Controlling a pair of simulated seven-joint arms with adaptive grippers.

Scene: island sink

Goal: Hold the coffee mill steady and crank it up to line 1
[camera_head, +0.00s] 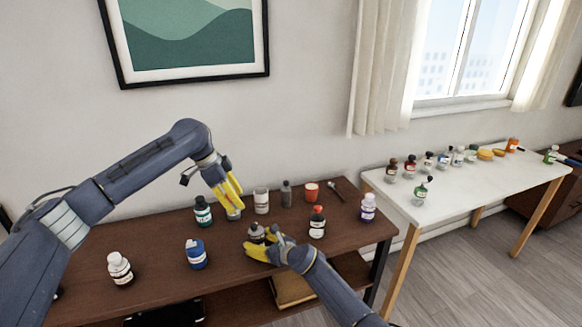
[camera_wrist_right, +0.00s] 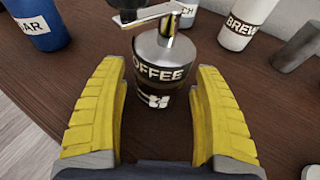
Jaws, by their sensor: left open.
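The coffee mill (camera_head: 256,233) stands upright on the brown table. In the right wrist view the mill (camera_wrist_right: 158,62) has a grey metal body, a "COFFEE" label, a dark lower part with white marks, and a crank arm on top with a black knob, cut by the frame edge. My right gripper (camera_head: 262,249) is open, its yellow fingers either side of the mill's lower front with gaps showing. My left gripper (camera_head: 228,190) is open and empty, above the table behind and left of the mill. Line 1 cannot be made out.
A white side table (camera_head: 460,190) with several bottles stands at right.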

